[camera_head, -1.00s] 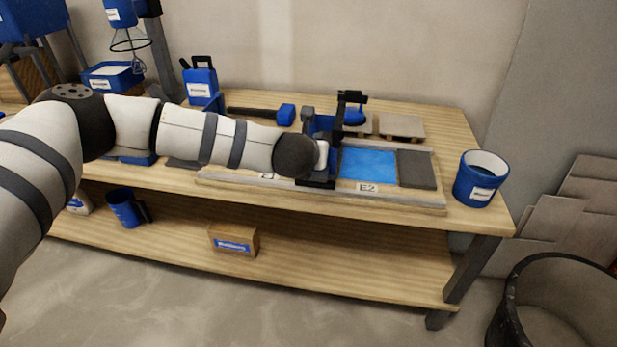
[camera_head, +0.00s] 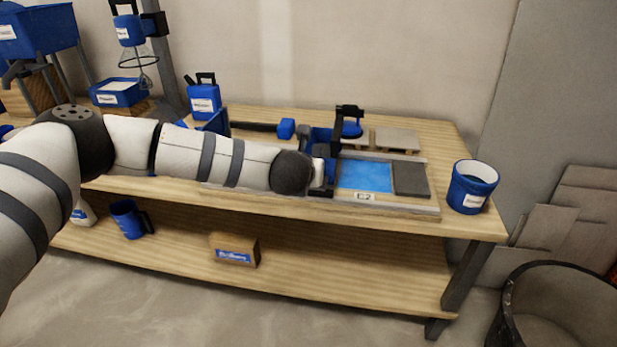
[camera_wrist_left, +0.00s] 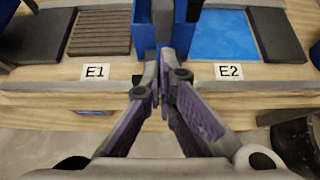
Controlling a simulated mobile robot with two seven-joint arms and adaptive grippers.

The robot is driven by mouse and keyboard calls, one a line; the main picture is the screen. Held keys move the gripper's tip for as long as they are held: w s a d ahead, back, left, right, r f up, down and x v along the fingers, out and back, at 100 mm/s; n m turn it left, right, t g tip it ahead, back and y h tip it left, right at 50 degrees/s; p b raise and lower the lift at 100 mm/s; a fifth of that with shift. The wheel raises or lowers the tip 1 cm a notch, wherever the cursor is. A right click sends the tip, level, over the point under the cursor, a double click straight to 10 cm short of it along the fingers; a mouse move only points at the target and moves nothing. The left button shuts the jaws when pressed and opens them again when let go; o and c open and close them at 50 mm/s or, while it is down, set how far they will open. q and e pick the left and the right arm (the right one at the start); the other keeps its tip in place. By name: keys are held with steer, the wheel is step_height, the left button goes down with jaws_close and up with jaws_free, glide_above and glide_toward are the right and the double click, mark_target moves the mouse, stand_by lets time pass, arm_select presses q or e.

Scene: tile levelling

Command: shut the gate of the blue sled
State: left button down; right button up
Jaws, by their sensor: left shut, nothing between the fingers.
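The blue sled (camera_head: 322,136) stands across the rails of the bench fixture, between the E1 and E2 bays, with a black upright (camera_head: 338,130) beside it. In the left wrist view its blue side plates (camera_wrist_left: 144,28) show at the top centre. My left gripper (camera_head: 319,174) is at the sled's front side, partly hidden by my own forearm. In the left wrist view the left gripper (camera_wrist_left: 165,62) has its fingers together and empty, with the tips close in front of the sled. I cannot tell touching from apart. The gate's position cannot be made out. My right gripper is not in view.
The blue E2 bay (camera_head: 366,176) and a dark grey tile (camera_head: 411,179) lie right of the sled. A ribbed brown tile (camera_wrist_left: 101,33) lies at E1. A blue bucket (camera_head: 472,186) stands at the bench's right end. A blue-headed mallet (camera_head: 286,128) lies behind my arm.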

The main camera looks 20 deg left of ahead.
arm_select(q)
steer(key=w+r+p+v, duration=0.1)
steer(key=v, duration=0.9)
steer(key=shift+a+r+p, duration=0.15)
steer(key=shift+r+p, duration=0.2)
steer(key=shift+p, duration=0.05)
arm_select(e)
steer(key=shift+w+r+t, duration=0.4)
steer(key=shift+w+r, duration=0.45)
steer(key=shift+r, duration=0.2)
